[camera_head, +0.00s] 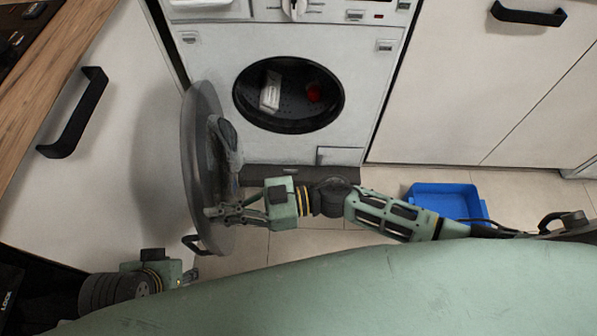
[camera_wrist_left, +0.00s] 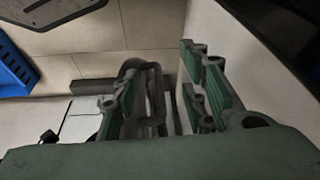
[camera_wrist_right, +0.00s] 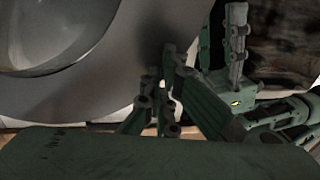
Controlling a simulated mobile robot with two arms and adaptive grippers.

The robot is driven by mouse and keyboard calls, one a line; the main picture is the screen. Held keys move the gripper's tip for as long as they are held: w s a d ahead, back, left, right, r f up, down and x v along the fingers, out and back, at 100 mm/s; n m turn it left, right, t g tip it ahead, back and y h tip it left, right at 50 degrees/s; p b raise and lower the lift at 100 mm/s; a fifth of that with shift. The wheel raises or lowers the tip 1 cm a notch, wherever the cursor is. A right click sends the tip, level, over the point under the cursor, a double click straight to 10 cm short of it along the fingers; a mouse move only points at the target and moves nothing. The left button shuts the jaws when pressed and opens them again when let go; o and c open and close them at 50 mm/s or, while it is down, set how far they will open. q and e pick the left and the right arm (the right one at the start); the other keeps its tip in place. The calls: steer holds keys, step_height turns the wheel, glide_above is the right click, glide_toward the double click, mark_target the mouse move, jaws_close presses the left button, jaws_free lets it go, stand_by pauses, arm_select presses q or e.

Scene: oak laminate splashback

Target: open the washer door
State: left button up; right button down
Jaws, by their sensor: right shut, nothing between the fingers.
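The white washer (camera_head: 357,88) stands at the top centre of the head view. Its round grey door (camera_head: 190,150) is swung wide out to the left, leaving the dark drum opening (camera_head: 290,118) uncovered. My right gripper (camera_head: 210,213) is shut and empty at the lower part of the door; contact is unclear. In the right wrist view its fingertips (camera_wrist_right: 160,90) are together beside the grey door rim (camera_wrist_right: 115,85). My left gripper (camera_head: 190,274) is low at the left, below the door and partly hidden. In the left wrist view its fingers (camera_wrist_left: 160,85) are apart.
A white box (camera_head: 270,92) and a red item (camera_head: 313,92) lie in the drum. A cabinet with a black handle (camera_head: 74,112) stands left, close to the door. A blue tray (camera_head: 445,200) is on the tiled floor at right. More white cabinets (camera_head: 470,90) stand right.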

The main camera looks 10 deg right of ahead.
mark_target(199, 215)
arm_select(q)
steer(key=shift+p+x, duration=0.65)
steer(key=shift+x, duration=1.4)
arm_select(e)
steer(key=shift+w+a, duration=0.1)
steer(key=shift+a, duration=2.15)
arm_select(q)
steer(key=shift+d, duration=0.1)
arm_select(e)
steer(key=shift+d, duration=0.1)
